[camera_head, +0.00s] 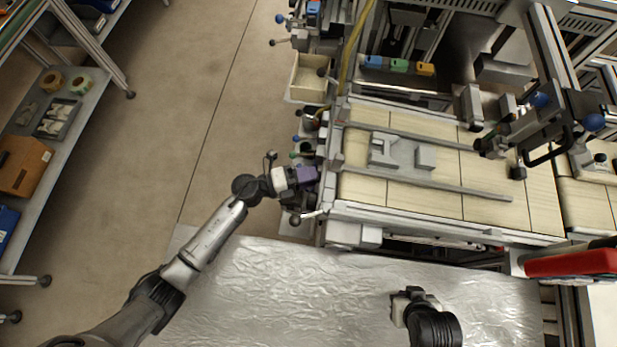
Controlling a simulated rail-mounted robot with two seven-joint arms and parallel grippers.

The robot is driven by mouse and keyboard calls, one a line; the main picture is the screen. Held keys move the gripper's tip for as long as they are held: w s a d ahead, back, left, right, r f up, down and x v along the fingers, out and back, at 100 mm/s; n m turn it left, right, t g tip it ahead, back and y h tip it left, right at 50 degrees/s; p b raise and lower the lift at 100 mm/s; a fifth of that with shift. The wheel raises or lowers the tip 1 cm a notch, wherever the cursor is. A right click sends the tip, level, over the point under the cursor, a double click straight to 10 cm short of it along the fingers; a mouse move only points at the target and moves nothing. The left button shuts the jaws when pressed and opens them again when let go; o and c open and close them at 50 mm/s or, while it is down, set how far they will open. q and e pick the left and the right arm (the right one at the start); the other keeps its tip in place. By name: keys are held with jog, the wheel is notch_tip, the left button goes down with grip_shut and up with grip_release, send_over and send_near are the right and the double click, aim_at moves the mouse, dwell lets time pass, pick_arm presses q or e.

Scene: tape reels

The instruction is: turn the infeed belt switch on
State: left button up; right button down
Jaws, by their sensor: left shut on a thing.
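The infeed belt (420,200) is a conveyor with pale slabs and grey rails on the right. My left gripper (300,180) is at its near left end, shut on a small purple block-like part (307,174) beside the belt frame. I cannot tell whether this part is the infeed belt switch; no switch lever or its position can be made out, and the gripper hides part of the area. My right gripper (407,296) is low in the middle, over the silver sheet, apart from the belt. Its fingers are too small to read.
A crumpled silver surface (270,290) lies in front. A pale wooden bin (310,78) stands behind the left gripper. A grey fixture (400,152) sits on the belt. Blue, green and orange blocks (399,66) lie behind it. Shelves (75,105) stand far left, with clear floor between.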

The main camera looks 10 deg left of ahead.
jog(key=shift+f, duration=0.25)
